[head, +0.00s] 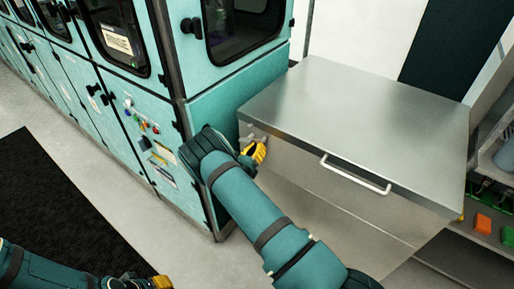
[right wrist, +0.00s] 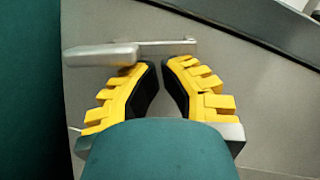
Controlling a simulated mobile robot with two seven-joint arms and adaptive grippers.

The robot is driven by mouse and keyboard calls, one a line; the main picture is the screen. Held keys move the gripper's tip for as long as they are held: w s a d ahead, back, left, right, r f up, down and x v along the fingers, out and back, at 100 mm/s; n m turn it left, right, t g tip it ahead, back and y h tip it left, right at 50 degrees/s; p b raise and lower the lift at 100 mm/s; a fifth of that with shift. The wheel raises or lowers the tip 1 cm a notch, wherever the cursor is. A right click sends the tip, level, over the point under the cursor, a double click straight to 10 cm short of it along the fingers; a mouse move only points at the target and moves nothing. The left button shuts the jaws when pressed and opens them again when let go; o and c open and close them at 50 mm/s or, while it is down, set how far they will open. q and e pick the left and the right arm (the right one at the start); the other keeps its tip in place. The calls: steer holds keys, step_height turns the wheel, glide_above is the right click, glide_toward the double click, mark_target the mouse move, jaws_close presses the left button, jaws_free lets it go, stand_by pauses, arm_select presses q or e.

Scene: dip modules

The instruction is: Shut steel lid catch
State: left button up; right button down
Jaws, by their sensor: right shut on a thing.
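A steel chest with a flat lid (head: 365,115) stands right of the teal cabinets, and its lid lies down flat. The steel catch (head: 248,138) is on the chest's front near the left corner. In the right wrist view the catch (right wrist: 105,54) shows as a thick grey lever with a thinner bar to its right. My right gripper (head: 258,150) is at the catch. In the right wrist view its yellow fingertips (right wrist: 162,62) are close together, shut on the catch lever's edge, part of which they hide. My left gripper (head: 150,282) is at the bottom left, partly cut off.
A pale bar handle (head: 355,175) sticks out from the chest's front. Teal cabinets (head: 150,130) with dark knobs stand close on the left. A shelf with orange blocks (head: 483,223) is at the right. A black mat (head: 60,210) lies on the open floor at left.

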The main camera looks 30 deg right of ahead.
mark_target(258, 140)
steer(key=shift+r+n, duration=0.1)
steer(key=shift+n, duration=0.2)
step_height(258, 140, up, 3)
steer(key=n+y+p, duration=0.1)
steer(key=n+p, duration=0.1)
steer(key=n, duration=0.1)
steer(key=n+t+p, duration=0.1)
steer(key=n+p, duration=0.1)
steer(key=n, duration=0.2)
steer(key=shift+y, duration=0.4)
steer(key=n, duration=0.1)
steer(key=n+p, duration=0.1)
steer(key=shift+w+a+r+n+y, duration=0.1)
steer(key=shift+w+r+n+y, duration=0.15)
steer(key=shift+r+n+y, duration=0.15)
steer(key=n+p, duration=0.1)
steer(key=n, duration=0.1)
steer(key=shift+w+a+r+n+y+p, duration=0.15)
steer(key=shift+w+r+n+y+p, duration=0.2)
steer(key=shift+n+y, duration=0.05)
steer(key=shift+w+r, duration=0.1)
steer(key=shift+w, duration=0.1)
